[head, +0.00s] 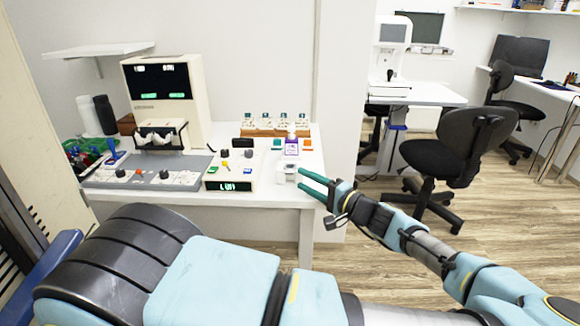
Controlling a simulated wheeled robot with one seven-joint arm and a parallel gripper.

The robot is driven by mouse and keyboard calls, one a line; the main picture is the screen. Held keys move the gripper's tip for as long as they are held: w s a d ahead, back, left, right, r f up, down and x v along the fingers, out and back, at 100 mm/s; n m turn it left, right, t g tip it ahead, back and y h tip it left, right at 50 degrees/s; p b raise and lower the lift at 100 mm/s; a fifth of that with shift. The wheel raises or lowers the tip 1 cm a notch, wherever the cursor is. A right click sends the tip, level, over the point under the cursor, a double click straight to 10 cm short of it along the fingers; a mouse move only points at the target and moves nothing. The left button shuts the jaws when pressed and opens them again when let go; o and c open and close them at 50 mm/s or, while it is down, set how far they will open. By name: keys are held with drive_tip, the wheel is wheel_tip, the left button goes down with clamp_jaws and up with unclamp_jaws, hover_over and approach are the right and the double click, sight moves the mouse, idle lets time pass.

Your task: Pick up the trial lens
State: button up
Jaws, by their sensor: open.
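My gripper (300,179) is at the right front edge of the white table (262,203). Its two green fingers point left and are spread apart, with nothing seen held between them. A small white and clear item (287,173) sits on the table just left of the fingertips. I cannot tell whether it is the trial lens. No other thing can be made out surely as a trial lens at this size.
A purple-labelled bottle (291,146) stands behind the white item. A small box with a green display (232,184) is to its left, and a large instrument (168,92) stands further left. Small white racks (275,124) line the back. A black chair (440,150) stands right.

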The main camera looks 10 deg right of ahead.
sight(290, 169)
drive_tip(key=shift+w+a+r+p, duration=0.2)
drive_tip(key=shift+w+a+p, duration=0.05)
drive_tip(key=shift+w+a, duration=0.3)
drive_tip(key=shift+w+a+r+p, duration=0.15)
drive_tip(key=shift+w+a+p, duration=0.05)
drive_tip(key=shift+w+a, duration=0.25)
drive_tip(key=shift+w+a+f, duration=0.15)
drive_tip(key=shift+w+a, duration=0.05)
drive_tip(key=shift+w, duration=0.3)
clamp_jaws()
